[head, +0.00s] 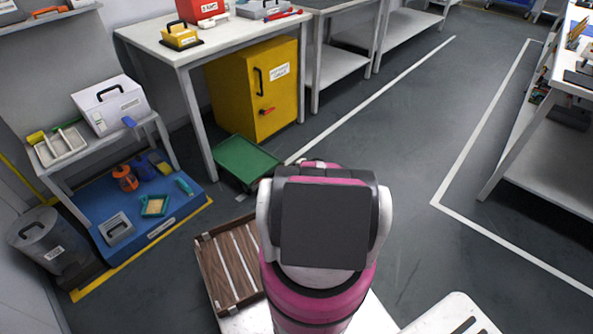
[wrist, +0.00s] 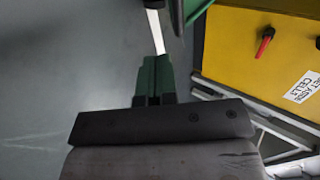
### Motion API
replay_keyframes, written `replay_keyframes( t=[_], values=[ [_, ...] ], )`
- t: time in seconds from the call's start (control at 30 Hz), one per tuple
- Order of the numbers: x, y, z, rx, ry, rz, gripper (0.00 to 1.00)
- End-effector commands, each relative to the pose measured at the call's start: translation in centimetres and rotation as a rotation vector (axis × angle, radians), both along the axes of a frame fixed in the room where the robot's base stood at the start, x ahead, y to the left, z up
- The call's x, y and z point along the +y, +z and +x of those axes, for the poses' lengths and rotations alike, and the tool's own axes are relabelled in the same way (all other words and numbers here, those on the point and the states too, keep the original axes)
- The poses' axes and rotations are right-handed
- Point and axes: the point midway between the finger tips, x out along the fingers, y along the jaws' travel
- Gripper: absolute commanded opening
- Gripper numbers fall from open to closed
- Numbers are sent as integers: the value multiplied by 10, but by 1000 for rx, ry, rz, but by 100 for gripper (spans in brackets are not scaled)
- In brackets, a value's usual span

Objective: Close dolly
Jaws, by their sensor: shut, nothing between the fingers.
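A low, green, flat-topped platform, which looks like the dolly (head: 246,158), stands on the floor in front of the yellow cabinet (head: 262,90). Part of its green edge shows at the top of the wrist view (wrist: 198,10). My gripper (wrist: 154,62) is shut and empty, with its green fingers together. The fingers point toward the floor and a white floor line, just left of the green edge. I cannot tell whether they touch it. In the head view my own arm hides the gripper.
The cabinet is shut, with a red handle (wrist: 265,42). A blue mat (head: 150,222) with small items and a grey bin (head: 50,243) are farther left. The aisle on the right is clear.

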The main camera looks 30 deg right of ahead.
Motion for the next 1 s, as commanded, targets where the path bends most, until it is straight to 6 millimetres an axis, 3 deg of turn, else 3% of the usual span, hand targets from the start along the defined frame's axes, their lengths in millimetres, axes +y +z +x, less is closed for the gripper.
replay_keyframes(
  t=[0.3,0.5,1.0],
  values=[
    [16,-39,47,0,2,0,0],
    [25,-43,70,0,1,0,0],
    [29,-44,80,0,1,1,0]
  ],
)
